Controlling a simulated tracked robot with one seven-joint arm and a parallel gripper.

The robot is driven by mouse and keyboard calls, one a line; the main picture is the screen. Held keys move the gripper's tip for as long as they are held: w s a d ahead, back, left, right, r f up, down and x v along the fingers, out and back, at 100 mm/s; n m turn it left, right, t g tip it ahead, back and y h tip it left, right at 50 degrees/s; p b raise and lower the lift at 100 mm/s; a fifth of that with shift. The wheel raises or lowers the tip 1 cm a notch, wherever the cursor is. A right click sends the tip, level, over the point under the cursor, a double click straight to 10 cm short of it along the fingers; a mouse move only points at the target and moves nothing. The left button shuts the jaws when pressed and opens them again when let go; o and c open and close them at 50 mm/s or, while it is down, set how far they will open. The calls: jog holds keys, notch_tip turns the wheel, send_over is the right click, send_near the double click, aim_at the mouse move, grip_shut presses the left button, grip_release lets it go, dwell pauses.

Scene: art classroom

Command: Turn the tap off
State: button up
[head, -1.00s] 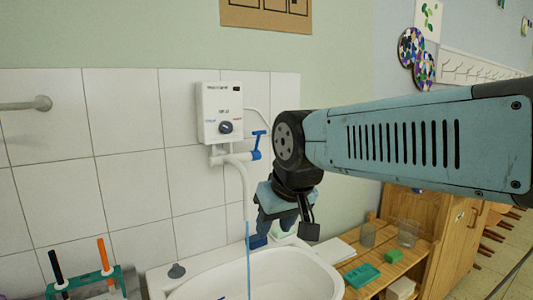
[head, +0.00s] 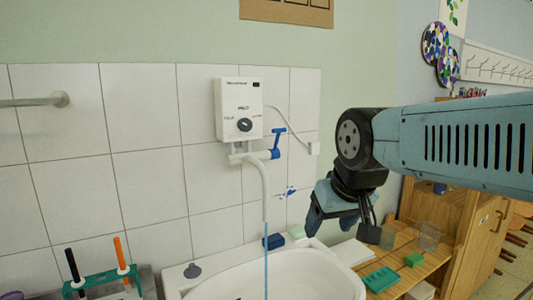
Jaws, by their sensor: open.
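The tap has a blue lever handle (head: 279,141) with a T-shaped top, on the right of a white pipe under a white water heater (head: 238,109). The lever's stem stands upright, tilted slightly. A thin blue stream of water (head: 266,250) runs down from the end of the bent white spout (head: 264,180) into the white basin (head: 340,285). My gripper (head: 325,227) hangs to the right of and below the lever, apart from it, pointing down over the basin's right side. It is open, with nothing seen between its fingers.
A dark blue block (head: 274,241) sits on the basin's back rim, and a grey plug (head: 192,270) on its left. A green rack (head: 105,280) holds brushes at lower left. A wooden shelf (head: 415,275) with green blocks is at right. The wall before the heater is clear.

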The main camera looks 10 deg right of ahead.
jog(key=shift+o, duration=0.8)
